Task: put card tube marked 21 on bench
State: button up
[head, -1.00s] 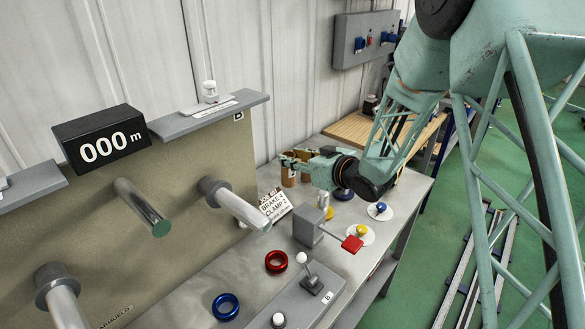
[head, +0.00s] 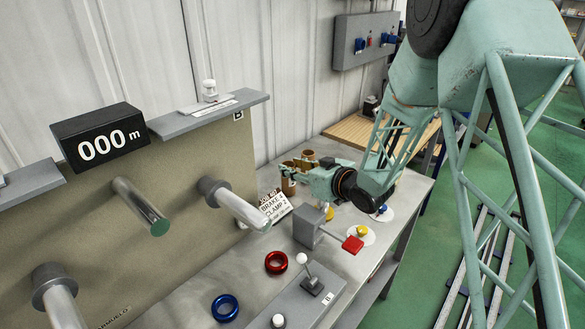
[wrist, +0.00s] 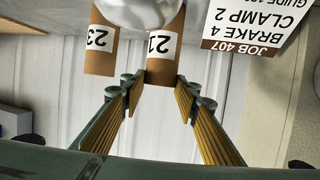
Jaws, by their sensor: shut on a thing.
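The card tube marked 21 (wrist: 162,70), brown with a white label, is between the two fingers of my gripper (wrist: 159,92) in the wrist view. My gripper is shut on it near one end. In the head view my gripper (head: 298,167) is over the back part of the grey bench (head: 255,262), with the held tube (head: 289,184) at its fingers. A second brown tube, marked 23 (wrist: 100,60), stands beside it; a tube also shows behind the gripper in the head view (head: 308,155). Whether the held tube touches the bench is hard to tell.
A job card (head: 273,206) stands close to the tubes. A grey block with a red lever (head: 352,244), a red ring (head: 276,262) and a blue ring (head: 225,307) are nearer. Metal pegs (head: 140,205) stick out from the panel. A shiny rounded thing (wrist: 138,10) partly covers the tubes in the wrist view.

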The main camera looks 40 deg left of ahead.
jog(key=shift+f, duration=0.15)
jog(key=o, duration=1)
jog(key=shift+c, duration=0.2)
jog(key=shift+r, duration=0.2)
jog(key=p+v, duration=0.1)
jog(key=v, duration=1.1)
jog(key=shift+s, duration=0.1)
